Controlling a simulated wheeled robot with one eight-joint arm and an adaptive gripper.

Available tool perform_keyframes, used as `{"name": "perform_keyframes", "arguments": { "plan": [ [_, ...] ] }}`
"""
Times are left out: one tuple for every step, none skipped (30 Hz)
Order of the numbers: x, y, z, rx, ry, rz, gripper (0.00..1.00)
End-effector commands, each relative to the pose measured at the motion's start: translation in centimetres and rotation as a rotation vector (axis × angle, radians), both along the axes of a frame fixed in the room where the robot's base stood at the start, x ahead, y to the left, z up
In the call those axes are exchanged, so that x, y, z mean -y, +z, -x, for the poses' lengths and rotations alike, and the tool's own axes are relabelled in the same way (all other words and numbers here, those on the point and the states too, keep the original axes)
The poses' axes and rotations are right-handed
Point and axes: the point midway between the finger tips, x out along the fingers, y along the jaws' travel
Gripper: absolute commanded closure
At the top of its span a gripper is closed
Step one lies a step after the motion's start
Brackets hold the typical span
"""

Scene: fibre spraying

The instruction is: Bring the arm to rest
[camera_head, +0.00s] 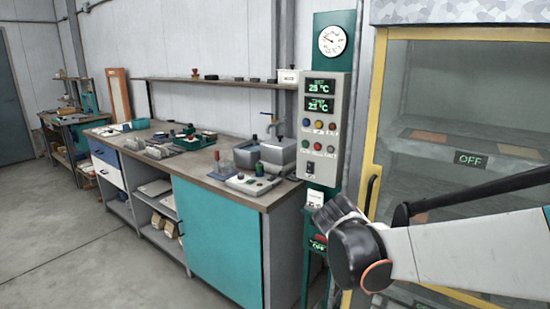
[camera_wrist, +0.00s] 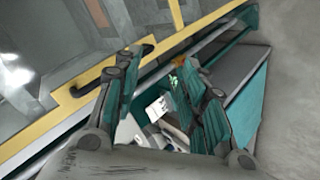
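My arm (camera_head: 465,249) reaches in from the right edge in the head view, in front of a yellow-framed glass cabinet. Its dark wrist end is beside the lower part of the control panel (camera_head: 325,128). My gripper's fingers are hidden or not clear in the head view. In the wrist view my gripper (camera_wrist: 158,72) shows two teal-and-grey fingers standing apart, with a gap between them. I see nothing held. A white label (camera_wrist: 158,108) and a pale panel show through the gap, beyond the fingers.
The cabinet's yellow frame (camera_wrist: 85,105) with a black handle (camera_wrist: 97,84) runs close by the fingers in the wrist view. Left of the panel stands a workbench (camera_head: 222,232) with a sink and tools. The grey floor (camera_head: 75,245) at the left is clear.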

Motion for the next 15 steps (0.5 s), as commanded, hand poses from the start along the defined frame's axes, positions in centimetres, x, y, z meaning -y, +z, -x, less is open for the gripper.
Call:
{"name": "perform_keyframes", "arguments": {
  "plan": [
    [0.4, 0.5, 1.7, -0.004, -0.011, -0.035, 0.62],
    [0.5, 0.7, 2.5, -0.007, -0.016, -0.057, 0.62],
    [0.7, 1.0, 3.7, -0.011, -0.023, -0.086, 0.62],
    [0.8, 1.2, 4.6, -0.013, -0.028, -0.107, 0.62],
    [0.8, 1.3, 5.5, -0.015, -0.034, -0.131, 0.62],
    [0.9, 1.5, 6.7, -0.018, -0.041, -0.161, 0.62],
    [0.9, 1.6, 7.6, -0.019, -0.046, -0.182, 0.62],
    [1.0, 1.7, 8.5, -0.021, -0.051, -0.204, 0.62],
    [1.0, 1.8, 9.7, -0.023, -0.059, -0.235, 0.62],
    [1.0, 1.9, 10.6, -0.024, -0.064, -0.258, 0.62],
    [0.9, 1.9, 11.5, -0.025, -0.07, -0.28, 0.62],
    [0.9, 1.9, 12.7, -0.026, -0.077, -0.31, 0.62],
    [0.8, 1.9, 13.6, -0.027, -0.082, -0.332, 0.62],
    [0.8, 1.9, 14.5, -0.028, -0.088, -0.354, 0.62],
    [0.7, 1.8, 15.7, -0.028, -0.095, -0.385, 0.62]
  ]
}}
